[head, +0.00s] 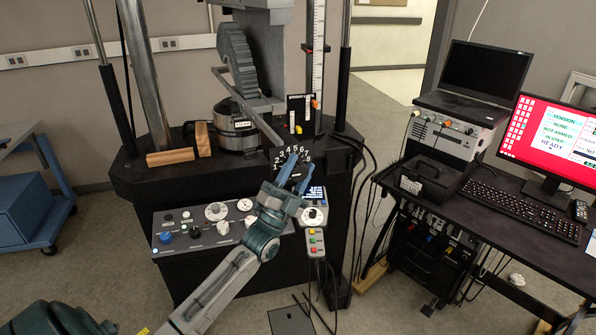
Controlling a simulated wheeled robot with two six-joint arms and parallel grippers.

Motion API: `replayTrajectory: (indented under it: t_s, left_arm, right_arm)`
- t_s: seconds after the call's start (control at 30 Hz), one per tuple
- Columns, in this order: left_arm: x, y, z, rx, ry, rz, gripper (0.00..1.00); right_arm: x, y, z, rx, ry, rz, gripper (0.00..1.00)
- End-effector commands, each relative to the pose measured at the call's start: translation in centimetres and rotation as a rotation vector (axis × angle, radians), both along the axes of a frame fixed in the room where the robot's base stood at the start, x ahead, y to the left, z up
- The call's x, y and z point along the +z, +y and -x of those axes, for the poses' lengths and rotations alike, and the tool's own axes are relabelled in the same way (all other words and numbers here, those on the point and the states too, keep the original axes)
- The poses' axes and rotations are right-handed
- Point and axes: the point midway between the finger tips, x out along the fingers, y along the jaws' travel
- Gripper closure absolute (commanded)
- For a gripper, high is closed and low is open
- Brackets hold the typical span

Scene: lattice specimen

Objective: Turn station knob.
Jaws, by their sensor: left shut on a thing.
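The numbered dial plate (292,150) of the station stands on the front of the black testing machine, its white figures fanned in an arc. My left gripper (297,174) reaches up to it from the lower left, its blue fingers over the middle of the dial. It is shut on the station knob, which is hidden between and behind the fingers. I cannot tell which figure the knob points to. My right gripper is not in view.
A control panel (178,254) with knobs and buttons lies below the dial, partly behind my left arm. A small button pendant (316,242) hangs beside it. A wooden block (170,157) lies on the machine's ledge. A desk with a red monitor (548,138) and keyboard stands right.

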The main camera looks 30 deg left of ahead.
Motion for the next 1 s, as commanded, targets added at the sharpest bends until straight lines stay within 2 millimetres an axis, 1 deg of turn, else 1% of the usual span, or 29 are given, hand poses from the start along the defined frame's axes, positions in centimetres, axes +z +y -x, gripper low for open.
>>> replayTrajectory:
  t_s: [0.03,0.13,0.17,0.2,0.23,0.27,0.53,0.63,0.77,1.0]
  left_arm:
    - [0.4,0.0,0.0,-0.001,-0.007,0.000,0.82]
    - [0.4,0.0,0.0,-0.001,-0.006,0.000,0.82]
    - [0.4,0.0,0.0,-0.001,-0.006,0.000,0.53]
    - [0.4,0.0,0.0,-0.001,-0.006,0.000,0.45]
    - [0.4,0.0,0.0,-0.001,-0.006,0.000,0.39]
    - [0.3,0.0,0.0,-0.001,-0.005,-0.001,0.37]
    - [0.0,0.0,0.0,0.000,-0.001,0.000,0.37]
    - [-0.6,0.1,0.5,0.000,0.000,-0.002,0.37]
    - [-2.4,0.3,1.8,-0.001,0.003,0.000,0.37]
    - [-6.0,0.8,5.0,-0.001,0.002,-0.002,0.37]
  right_arm:
    - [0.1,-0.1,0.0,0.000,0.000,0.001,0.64]
    - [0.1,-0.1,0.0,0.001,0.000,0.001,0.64]
    - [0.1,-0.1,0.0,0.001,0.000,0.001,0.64]
    - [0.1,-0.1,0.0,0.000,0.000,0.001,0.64]
    - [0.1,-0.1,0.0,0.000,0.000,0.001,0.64]
    - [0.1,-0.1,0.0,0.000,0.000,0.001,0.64]
    - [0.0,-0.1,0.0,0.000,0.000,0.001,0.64]
    - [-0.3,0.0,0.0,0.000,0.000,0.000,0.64]
    - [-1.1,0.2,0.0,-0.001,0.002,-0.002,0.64]
    - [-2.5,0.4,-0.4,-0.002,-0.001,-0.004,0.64]
